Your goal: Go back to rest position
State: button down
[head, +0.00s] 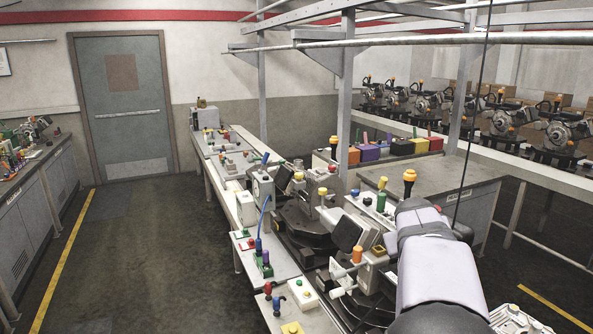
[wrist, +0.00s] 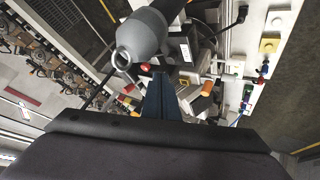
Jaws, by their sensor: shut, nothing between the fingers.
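My gripper (wrist: 163,98) shows in the wrist view as dark blue fingers, closed together with nothing between them. It hangs over the crowded fixture area and appears apart from the parts below, though its exact height is hard to tell. In the head view my arm reaches in from the lower right, and I cannot make out the fingers there. The conveyor fixture (head: 305,218), a dark round base with small devices, stands in the middle of the head view, left of my arm.
A long bench (head: 228,172) with buttons and connectors runs back on the left of the fixture. Coloured bins (head: 370,153) stand behind it. A metal post (head: 346,95) and overhead rails rise close by. A grey table (head: 465,180) stands at right. The floor (head: 130,250) at left is clear.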

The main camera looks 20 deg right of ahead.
jog(key=w+a+f+n+y+b, duration=0.1)
jog(key=a+f+n+y, duration=0.15)
jog(key=a+f, duration=1.05)
jog(key=s+a+f+g+y, duration=0.1)
jog(key=s+a+f, duration=0.3)
jog(key=a, duration=0.4)
jog(key=s+a+f+n+g+y+b, duration=0.1)
jog(key=s+a+f+g+y, duration=0.1)
jog(key=s+a+f, duration=0.3)
jog(key=s+a+f+n+g+y+b, duration=0.1)
jog(key=s+a+f, duration=0.4)
jog(key=a, duration=0.7)
jog(key=shift+s+a+g+y, duration=0.4)
jog(key=shift+s+g+y, duration=0.2)
jog(key=shift+s, duration=0.65)
